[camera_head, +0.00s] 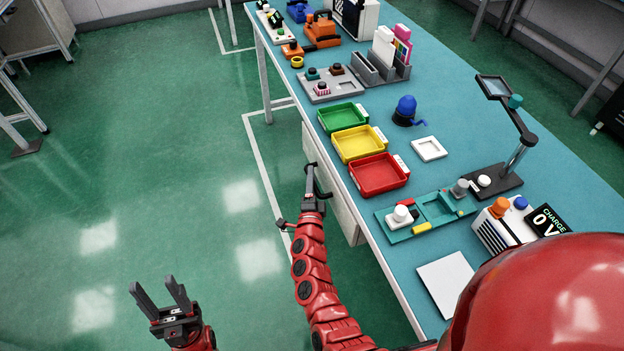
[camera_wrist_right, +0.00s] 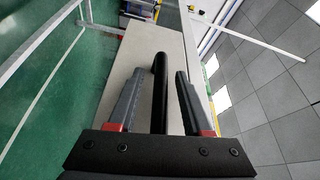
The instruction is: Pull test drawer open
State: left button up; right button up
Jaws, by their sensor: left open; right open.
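The drawer is a pale grey-beige front (camera_head: 342,205) under the table's left edge in the head view; it looks flush under the tabletop. It also shows in the right wrist view (camera_wrist_right: 136,58), with a black bar handle (camera_wrist_right: 159,92) standing out from it. My right gripper (camera_head: 313,183) is at the drawer front, and in the wrist view its two grey fingers (camera_wrist_right: 158,78) are open on either side of the handle, with visible gaps. My left gripper (camera_head: 161,291) is open and empty over the green floor, away from the table.
The teal tabletop (camera_head: 455,130) carries a red tray (camera_head: 378,174), a yellow tray (camera_head: 359,144), a green tray (camera_head: 342,117), a teal fixture (camera_head: 437,207) and a lamp-like stand (camera_head: 515,150) on the near side. The green floor (camera_head: 150,140) left of the table is clear.

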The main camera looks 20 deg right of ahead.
jog(key=shift+c, duration=0.2)
grip_shut()
dwell(1.1)
